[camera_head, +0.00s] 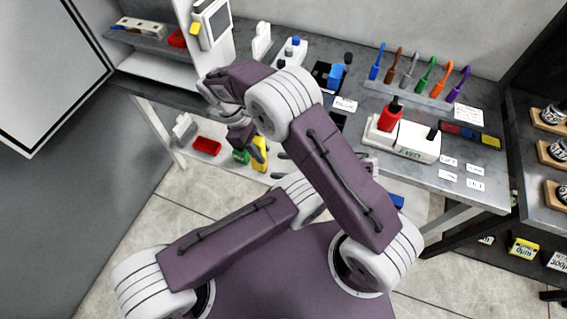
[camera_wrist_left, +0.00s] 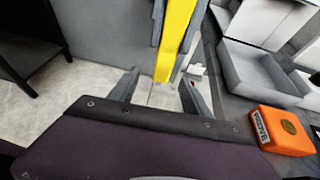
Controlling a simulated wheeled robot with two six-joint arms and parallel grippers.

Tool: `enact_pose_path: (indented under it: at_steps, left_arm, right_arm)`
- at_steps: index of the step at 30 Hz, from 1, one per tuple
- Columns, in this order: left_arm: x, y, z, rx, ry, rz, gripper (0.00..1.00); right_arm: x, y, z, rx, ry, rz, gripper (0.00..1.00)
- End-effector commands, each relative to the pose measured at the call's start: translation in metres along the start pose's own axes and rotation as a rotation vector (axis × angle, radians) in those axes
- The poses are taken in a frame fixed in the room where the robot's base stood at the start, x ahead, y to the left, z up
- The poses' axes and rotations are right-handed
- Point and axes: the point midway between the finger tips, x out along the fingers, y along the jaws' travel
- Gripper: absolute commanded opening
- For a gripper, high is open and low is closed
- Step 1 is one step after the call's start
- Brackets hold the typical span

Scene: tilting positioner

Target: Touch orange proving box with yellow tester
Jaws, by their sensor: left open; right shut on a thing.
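The yellow tester (camera_head: 260,152) hangs upright in my right gripper (camera_head: 248,143), off the front edge of the bench in the head view. In the left wrist view the tester (camera_wrist_left: 175,38) shows between the dark fingers of my right gripper (camera_wrist_left: 178,45). My left gripper (camera_wrist_left: 160,82) is open and empty, its fingertips either side of the tester's lower end; contact cannot be told. In the head view my left gripper (camera_head: 277,165) is mostly hidden behind my right arm. The orange proving box (camera_wrist_left: 285,130), marked PROVE, sits on a grey surface right of my left gripper. I cannot see it in the head view.
The bench (camera_head: 460,185) holds a tool rack (camera_head: 405,92) with several coloured tools and a white device with a red part (camera_head: 390,115). A red tray (camera_head: 206,145) sits low at the left.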

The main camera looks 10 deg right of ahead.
Motion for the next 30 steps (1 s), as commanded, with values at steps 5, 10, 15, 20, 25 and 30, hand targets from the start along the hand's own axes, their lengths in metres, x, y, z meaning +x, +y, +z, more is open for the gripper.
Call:
enact_pose_path:
  at_steps: [5,10,15,20,25,30]
  left_arm:
    - [0.001,-0.005,0.001,-0.018,0.006,-0.011,0.56]
    - [0.019,-0.005,0.002,-0.015,0.004,-0.009,0.56]
    - [0.060,-0.004,0.002,-0.015,0.004,-0.006,0.56]
    - [0.093,-0.005,0.001,-0.016,0.005,-0.007,0.56]
    - [0.114,-0.005,0.001,-0.017,0.005,-0.009,0.56]
    - [0.120,-0.005,0.000,-0.017,0.007,-0.009,0.56]
  right_arm:
    - [0.000,0.000,0.000,0.000,0.000,0.000,0.00]
    - [0.000,0.000,0.000,0.000,0.000,0.000,0.00]
    - [0.000,0.000,0.000,0.000,0.000,0.000,0.00]
    - [0.000,0.000,0.000,0.000,0.000,0.000,0.00]
    - [0.000,0.000,0.000,0.000,0.000,0.000,0.00]
    - [0.000,0.000,0.000,0.000,0.000,0.000,0.00]
